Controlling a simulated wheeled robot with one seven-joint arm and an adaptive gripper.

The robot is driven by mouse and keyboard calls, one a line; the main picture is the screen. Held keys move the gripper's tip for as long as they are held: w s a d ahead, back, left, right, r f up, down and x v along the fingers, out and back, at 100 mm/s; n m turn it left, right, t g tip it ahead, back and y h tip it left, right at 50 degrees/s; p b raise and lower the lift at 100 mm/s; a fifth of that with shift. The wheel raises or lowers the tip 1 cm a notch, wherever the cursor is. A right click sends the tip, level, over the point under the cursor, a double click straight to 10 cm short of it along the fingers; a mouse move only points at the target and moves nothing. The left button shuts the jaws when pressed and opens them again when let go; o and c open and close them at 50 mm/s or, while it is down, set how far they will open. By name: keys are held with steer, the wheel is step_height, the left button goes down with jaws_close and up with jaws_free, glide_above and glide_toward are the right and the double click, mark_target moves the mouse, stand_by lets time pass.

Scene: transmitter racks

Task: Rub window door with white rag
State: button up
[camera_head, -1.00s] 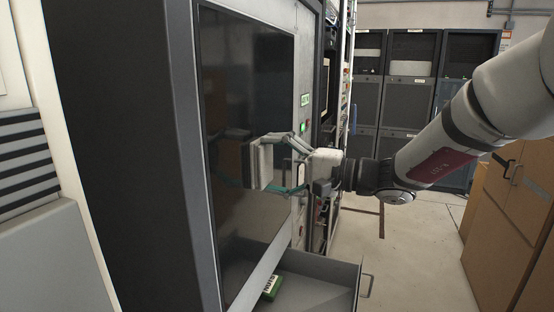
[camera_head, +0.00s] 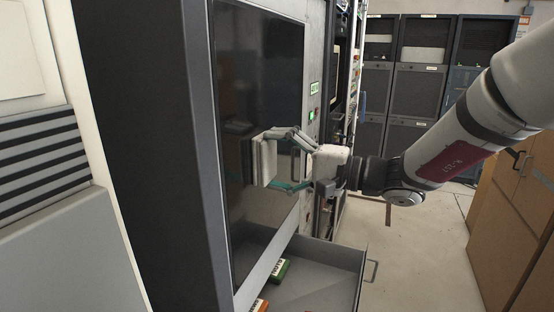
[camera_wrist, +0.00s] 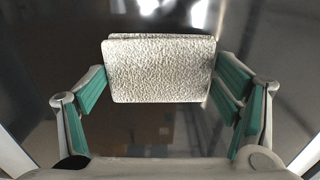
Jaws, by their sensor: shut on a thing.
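The white rag (camera_head: 265,161) is a thick, folded pad, held at the tips of my gripper (camera_head: 282,160). In the wrist view the rag (camera_wrist: 160,70) has a rough texture and sits between the two green-padded fingers of my gripper (camera_wrist: 160,85), which are shut on it. The window door (camera_head: 259,90) is a tall dark glass pane in a grey frame on the rack. The rag is upright, facing the glass, with its reflection just to its left. It is at or very near the glass; I cannot tell whether it touches.
Brown cabinets (camera_head: 515,220) stand at right. Dark racks (camera_head: 409,100) stand at the back. Clear floor (camera_head: 425,255) lies between.

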steer(key=p+v, duration=0.1)
steer(key=v, duration=0.5)
stand_by(0.3)
steer(key=shift+d, duration=0.15)
steer(key=p+v, duration=0.1)
steer(key=v, duration=0.1)
steer(key=shift+s+d, duration=0.2)
steer(key=shift+d, duration=0.15)
stand_by(0.7)
